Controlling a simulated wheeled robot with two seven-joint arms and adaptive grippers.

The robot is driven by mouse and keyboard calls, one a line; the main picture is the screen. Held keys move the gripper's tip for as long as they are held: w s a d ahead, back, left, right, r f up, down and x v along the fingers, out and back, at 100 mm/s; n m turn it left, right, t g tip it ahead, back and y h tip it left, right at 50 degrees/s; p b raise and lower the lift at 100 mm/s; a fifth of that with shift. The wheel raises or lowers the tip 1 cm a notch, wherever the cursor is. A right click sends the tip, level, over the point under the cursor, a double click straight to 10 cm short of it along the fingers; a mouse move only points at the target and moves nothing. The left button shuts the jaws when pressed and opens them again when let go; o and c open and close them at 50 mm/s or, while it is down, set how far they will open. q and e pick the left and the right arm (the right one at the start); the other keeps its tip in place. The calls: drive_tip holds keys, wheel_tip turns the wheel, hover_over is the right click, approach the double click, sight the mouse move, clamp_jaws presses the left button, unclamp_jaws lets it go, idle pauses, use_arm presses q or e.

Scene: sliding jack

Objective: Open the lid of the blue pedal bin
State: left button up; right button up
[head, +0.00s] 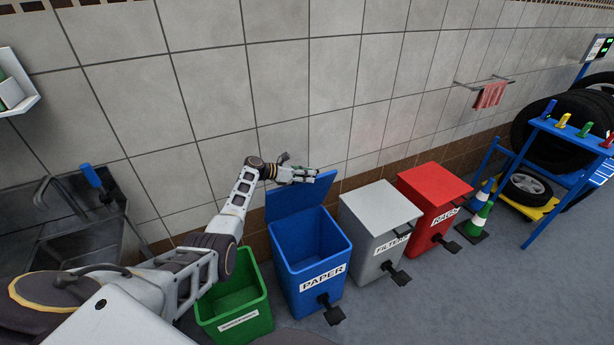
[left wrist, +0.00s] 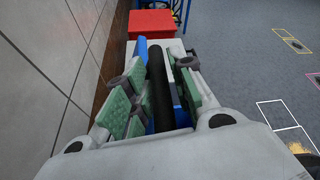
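The blue pedal bin (head: 318,245), labelled PAPER, stands on the floor with its mouth uncovered. Its blue lid (head: 300,200) is raised and tilted up at the back, by the wall. A dark pedal (head: 332,314) sticks out at its front foot. My left gripper (head: 305,174) is at the lid's upper edge; whether it touches is unclear. In the left wrist view its green-padded fingers (left wrist: 151,95) are apart. Blue surfaces and a dark bar-like shape show between them; I cannot tell what the bar is. My right gripper is not in view.
An open green bin (head: 238,307) stands left of the blue one, partly behind my left arm. Shut grey (head: 377,240) and red (head: 432,208) bins stand to the right, then a striped cone (head: 480,215) and a blue rack (head: 552,160). The tiled wall is close behind. Floor in front is clear.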

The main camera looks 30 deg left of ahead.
use_arm(q)
drive_tip(key=shift+v, duration=5.9)
drive_tip(key=shift+s+f, duration=0.1)
drive_tip(key=shift+f, duration=0.05)
